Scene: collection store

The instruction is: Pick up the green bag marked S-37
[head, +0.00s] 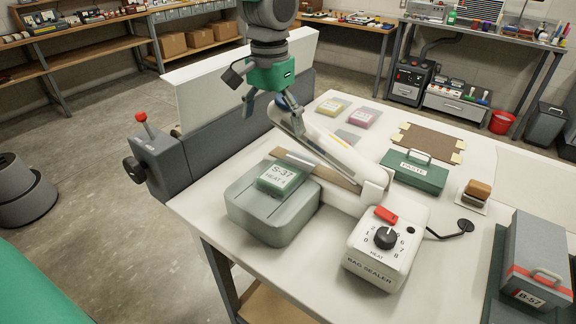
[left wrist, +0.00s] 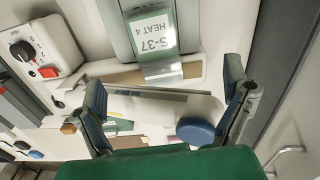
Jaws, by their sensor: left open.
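The green bag marked S-37 (head: 280,178) lies on top of a grey-green block (head: 262,217) at the table's front. A silvery strip at the bag's edge reaches toward the bag sealer (head: 378,250). My left gripper (head: 274,112) is open and empty, above the far end of the sealer's arm. In the left wrist view its spread fingers (left wrist: 165,85) frame the sealer arm, with the bag beyond them. My right gripper is not in view.
The sealer's long white arm (head: 335,150) crosses the table behind the bag. A green PASTE box (head: 414,173), a brown board (head: 428,142), and yellow (head: 333,106) and pink (head: 364,117) packets lie farther back. A grey B-57 case (head: 537,262) stands at right.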

